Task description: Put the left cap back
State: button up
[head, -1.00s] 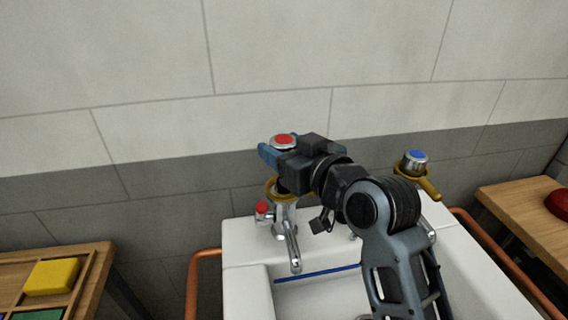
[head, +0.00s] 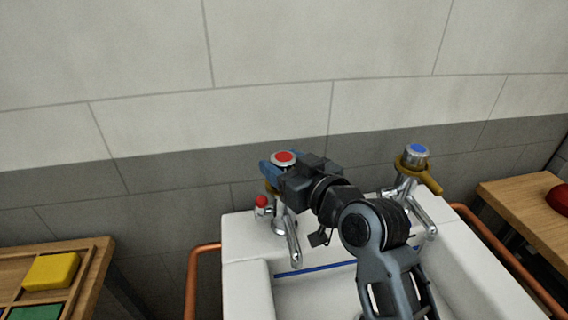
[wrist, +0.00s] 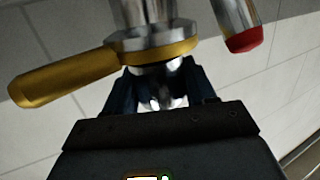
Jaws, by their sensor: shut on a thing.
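The left cap (head: 283,158), silver with a red top, is gripped between the blue fingers of my gripper (head: 276,166). It is upright over the left tap (head: 288,232) on the white sink. The tap's brass ring (head: 268,188) is mostly hidden behind my gripper in the head view. In the wrist view the ring (wrist: 130,62) and its handle show close to the fingers (wrist: 158,88), with silver metal between them. I cannot tell whether the cap touches the tap's top. The right tap (head: 406,185) has its blue-topped cap (head: 415,151) and a brass ring with a handle.
A small red-tipped fitting (head: 261,203) stands beside the left tap; it also shows in the wrist view (wrist: 240,28). A wooden tray with a yellow block (head: 52,271) is at left. A red object (head: 559,199) lies on the right bench. Copper pipes (head: 191,280) flank the sink.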

jog(key=shift+f, duration=0.1)
jog(key=o, duration=1.1)
jog(key=shift+r+p, duration=0.65)
jog(key=shift+r, duration=0.05)
jog(key=b+v, duration=0.1)
jog(key=v, duration=1.1)
jog(key=shift+f+b, duration=0.15)
jog(key=shift+b, duration=0.2)
